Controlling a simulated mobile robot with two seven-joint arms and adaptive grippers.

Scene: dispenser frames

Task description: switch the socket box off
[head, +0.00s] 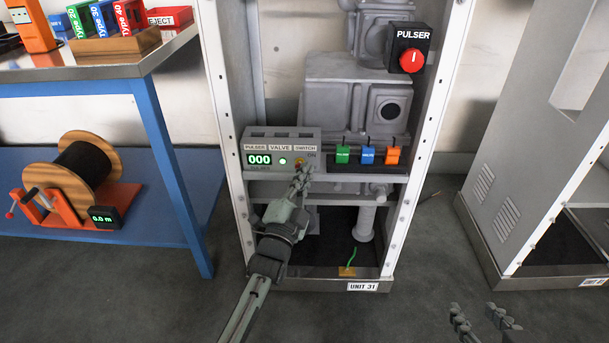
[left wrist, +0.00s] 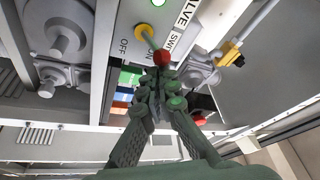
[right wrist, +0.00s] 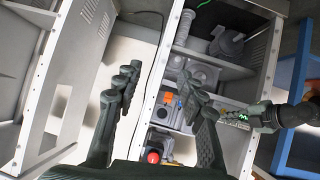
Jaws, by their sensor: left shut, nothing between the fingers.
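The grey socket box (head: 258,134) sits on a shelf in the UNIT 31 frame, with a lit 000 display (head: 259,160) and labels PULSER, VALVE and SWITCH. In the left wrist view its toggle switch has a yellow base (left wrist: 143,30), a thin lever and a red tip (left wrist: 161,57). ON and OFF are printed beside it. My left gripper (head: 303,176) is shut and empty, fingertips (left wrist: 161,78) at the red tip; I cannot tell whether they touch it. My right gripper (right wrist: 157,84) is open and empty, away to the right.
Green, blue and orange blocks (head: 367,154) stand on the shelf right of the box. A PULSER box (head: 409,48) with a red knob is on the right upright. A blue bench (head: 100,87) stands left, another cabinet (head: 530,130) right.

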